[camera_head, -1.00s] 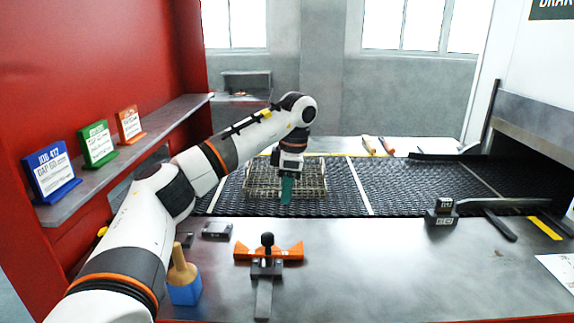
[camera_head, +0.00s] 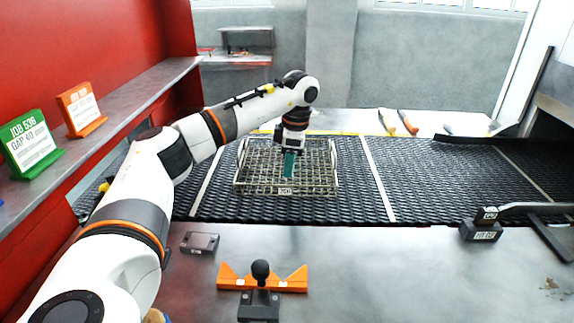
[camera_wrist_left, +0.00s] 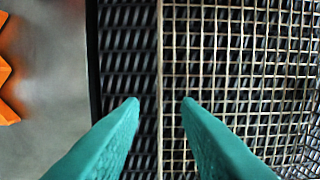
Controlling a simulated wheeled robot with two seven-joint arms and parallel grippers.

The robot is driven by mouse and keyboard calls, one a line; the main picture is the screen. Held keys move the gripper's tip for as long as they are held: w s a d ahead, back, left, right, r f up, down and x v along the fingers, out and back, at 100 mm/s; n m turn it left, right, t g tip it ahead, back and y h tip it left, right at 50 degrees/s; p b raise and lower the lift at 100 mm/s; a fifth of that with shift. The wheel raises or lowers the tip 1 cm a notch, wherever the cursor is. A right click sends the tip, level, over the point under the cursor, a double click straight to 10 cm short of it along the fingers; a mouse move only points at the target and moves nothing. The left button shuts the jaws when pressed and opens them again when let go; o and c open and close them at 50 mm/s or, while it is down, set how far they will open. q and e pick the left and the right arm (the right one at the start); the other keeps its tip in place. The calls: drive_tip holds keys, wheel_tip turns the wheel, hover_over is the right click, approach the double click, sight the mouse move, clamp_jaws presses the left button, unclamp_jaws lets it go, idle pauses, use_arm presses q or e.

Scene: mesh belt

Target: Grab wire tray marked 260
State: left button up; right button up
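A wire mesh tray (camera_head: 321,181) sits on the dark mesh belt. A small tag (camera_head: 285,190) is on its front wall; its digits are too small to read surely. My left gripper (camera_head: 290,165) points down over the tray, its teal fingers in front of the mesh. In the left wrist view the two fingers (camera_wrist_left: 160,100) are apart with nothing gripped. The tray's edge runs between them in the picture, with tray mesh (camera_wrist_left: 240,60) on the right and belt on the left. Their height over the rim is hard to tell. My right gripper is out of view.
An orange fixture (camera_head: 290,281) with a black knob stands on the bench in front, with a small dark block (camera_head: 200,242) to its left. A dark labelled block (camera_head: 481,231) stands at right. Sign cards (camera_head: 30,143) line the left shelf. The belt right of the tray is clear.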

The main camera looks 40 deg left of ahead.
sight(285, 185)
use_arm(q)
drive_tip(key=shift+a+f, duration=0.15)
drive_tip(key=shift+f, duration=0.6)
drive_tip(key=f, duration=0.3)
drive_tip(key=f+p, duration=0.1)
drive_tip(key=f, duration=0.1)
drive_tip(key=shift+s+a, duration=0.2)
drive_tip(key=shift+s, duration=0.05)
drive_tip(key=shift+r, duration=0.1)
clamp_jaws()
